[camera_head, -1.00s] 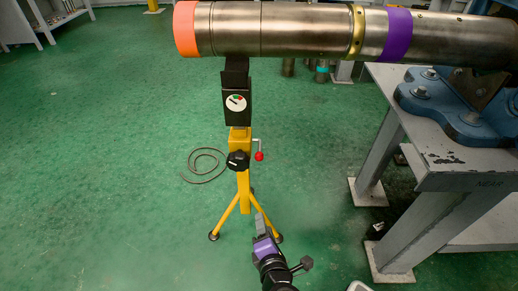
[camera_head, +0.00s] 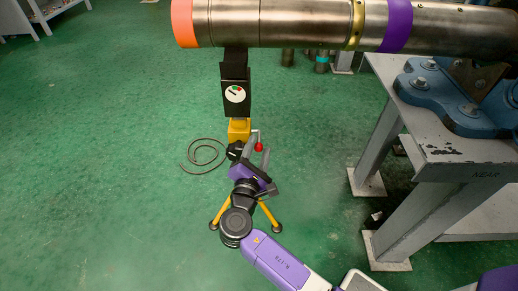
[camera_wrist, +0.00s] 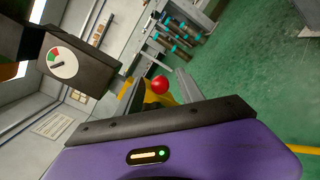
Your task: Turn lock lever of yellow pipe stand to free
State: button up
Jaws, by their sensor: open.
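The yellow pipe stand (camera_head: 239,130) stands upright under the pipe, its lower column mostly hidden behind my arm. Its lock lever (camera_head: 256,133) sticks out to the right of the column and bends down to a red ball knob (camera_head: 259,147). A black box with a red-and-green dial (camera_head: 235,94) sits above; the dial also shows in the wrist view (camera_wrist: 62,64). My gripper (camera_head: 257,154) is open just below the red knob. In the wrist view the red knob (camera_wrist: 160,84) appears between the fingertips; I cannot tell whether they touch it.
A large metal pipe (camera_head: 300,25) with orange and purple bands lies across the top. A grey bench (camera_head: 450,160) with a blue vise (camera_head: 465,105) stands at right. Left floor is clear except for a coiled cable (camera_head: 190,160).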

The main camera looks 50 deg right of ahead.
jog(key=shift+w+d, duration=0.2)
jog(key=shift+d, duration=0.2)
jog(key=shift+c, duration=0.5)
grip_shut()
dwell(0.7)
